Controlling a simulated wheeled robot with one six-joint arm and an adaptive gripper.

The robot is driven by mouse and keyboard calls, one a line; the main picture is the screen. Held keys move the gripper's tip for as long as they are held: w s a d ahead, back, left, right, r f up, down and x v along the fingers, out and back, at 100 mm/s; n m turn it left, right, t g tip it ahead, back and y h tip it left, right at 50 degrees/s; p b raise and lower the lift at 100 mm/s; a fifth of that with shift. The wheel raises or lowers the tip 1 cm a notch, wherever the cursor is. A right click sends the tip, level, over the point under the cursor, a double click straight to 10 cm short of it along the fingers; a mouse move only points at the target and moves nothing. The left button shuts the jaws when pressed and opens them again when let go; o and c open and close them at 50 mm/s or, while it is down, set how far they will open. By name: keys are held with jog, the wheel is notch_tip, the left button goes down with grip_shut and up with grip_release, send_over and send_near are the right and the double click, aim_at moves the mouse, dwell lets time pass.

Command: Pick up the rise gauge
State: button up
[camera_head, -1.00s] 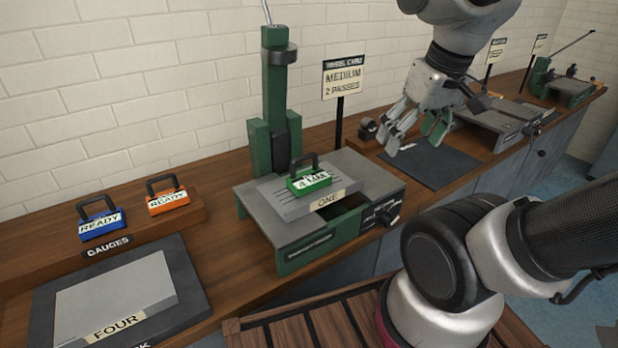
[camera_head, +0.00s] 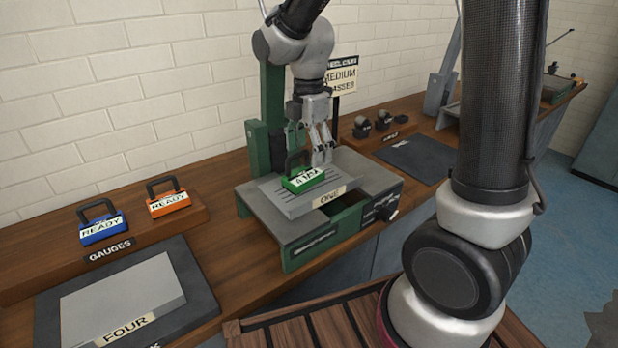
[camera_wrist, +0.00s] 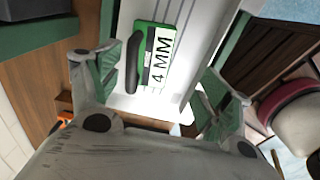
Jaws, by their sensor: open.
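A green gauge (camera_head: 304,181) with a dark handle lies on the grey plate marked ONE (camera_head: 290,205), on top of the green machine (camera_head: 300,248). In the wrist view the green gauge (camera_wrist: 146,42), labelled 4 MM, lies ahead of and between my spread fingers, with its dark handle toward the left finger. My gripper (camera_head: 322,155) is open and empty, just above and beside the gauge handle. It also shows in the wrist view (camera_wrist: 160,88). No finger visibly touches the gauge.
The machine's green upright (camera_head: 272,110) stands close behind my gripper. A sign on a post (camera_head: 341,78) stands behind to the right. A plate marked FOUR (camera_head: 120,300) lies on a dark pad at front left. A dark mat (camera_head: 425,158) to the right is bare.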

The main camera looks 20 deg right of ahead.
aim_at(310, 175)
notch_tip(310, 175, down, 7)
jog(key=shift+d+f, duration=0.15)
jog(key=c, duration=0.9)
jog(key=shift+c, duration=0.6)
